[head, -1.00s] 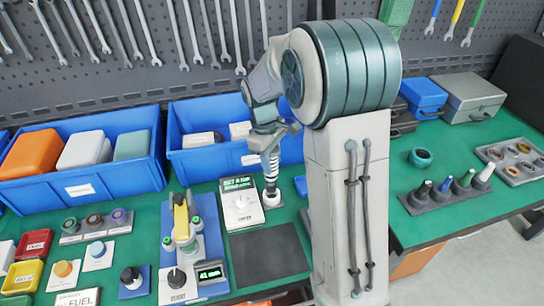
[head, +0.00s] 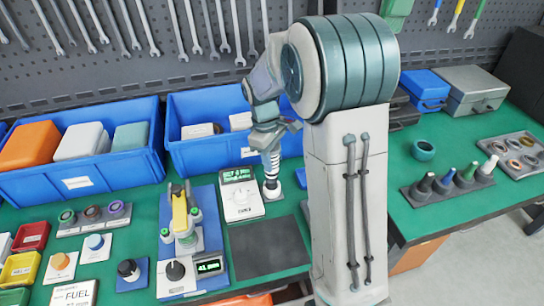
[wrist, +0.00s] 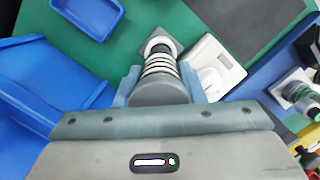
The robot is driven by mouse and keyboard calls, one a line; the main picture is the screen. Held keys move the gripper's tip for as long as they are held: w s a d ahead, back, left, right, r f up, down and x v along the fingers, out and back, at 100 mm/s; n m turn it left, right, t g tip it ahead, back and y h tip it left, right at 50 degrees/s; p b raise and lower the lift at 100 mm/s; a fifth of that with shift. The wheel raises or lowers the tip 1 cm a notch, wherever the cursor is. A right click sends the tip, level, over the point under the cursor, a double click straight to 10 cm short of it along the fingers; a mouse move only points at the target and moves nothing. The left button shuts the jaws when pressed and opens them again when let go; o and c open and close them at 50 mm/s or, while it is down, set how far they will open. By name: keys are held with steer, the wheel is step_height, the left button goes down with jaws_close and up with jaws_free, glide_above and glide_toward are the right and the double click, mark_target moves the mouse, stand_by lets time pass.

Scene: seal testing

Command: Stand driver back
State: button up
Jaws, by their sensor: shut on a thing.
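The driver (head: 272,163) has a white-and-dark ribbed shaft, a grey top and a dark lower end. My gripper (head: 268,140) is shut on its upper part and holds it nearly upright. In the wrist view the driver (wrist: 160,68) sits between the two fingers of my gripper (wrist: 160,86) and points away from the camera. Its lower end is at a small grey square stand (wrist: 174,43) beside the white dial box. I cannot tell whether the tip is seated in the stand or just above it.
The white dial box (head: 241,206) with a green display stands close left of the driver. A blue tester (head: 207,235) is further left. Blue bins (head: 185,160) stand behind. A dark mat (head: 268,248) lies clear in front.

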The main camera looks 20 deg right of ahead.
steer(key=shift+f, duration=0.2)
stand_by(0.4)
steer(key=shift+f+b, duration=0.35)
steer(key=shift+b, duration=0.05)
steer(key=shift+f+b, duration=0.4)
steer(key=shift+f, duration=0.4)
stand_by(1.2)
steer(key=o, duration=1.2)
steer(key=shift+c, duration=0.2)
step_height(320, 180, up, 9)
steer(key=p, duration=0.7)
